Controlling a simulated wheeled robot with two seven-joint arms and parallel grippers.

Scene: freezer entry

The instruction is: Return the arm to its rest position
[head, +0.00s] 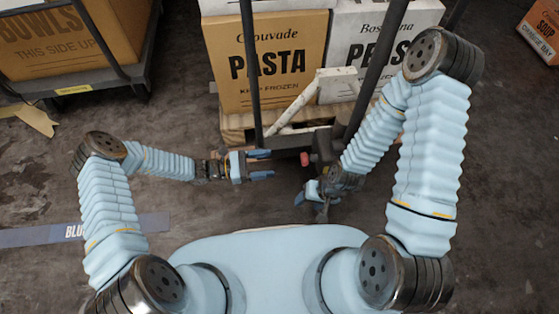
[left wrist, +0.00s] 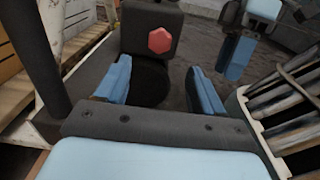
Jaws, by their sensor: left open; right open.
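My left arm reaches in from the left of the head view. Its gripper (head: 263,164) is open and empty, with blue fingers pointing right, in front of the pallet. In the left wrist view its two blue fingers (left wrist: 160,88) stand apart, with a dark block bearing a red hexagonal button (left wrist: 160,40) beyond them. My right arm bends down from the upper right. Its gripper (head: 313,201) is lower, near the front of my base, pointing left and down; it looks empty. It also shows in the left wrist view (left wrist: 238,55).
A dark upright-post frame with a red knob (head: 305,159) stands close to the left fingertips. Behind are a pallet (head: 237,130), a PASTA box (head: 268,60) and a white PEAS box (head: 350,35). A cart (head: 110,85) holds a BOWLS box. Floor at left is open.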

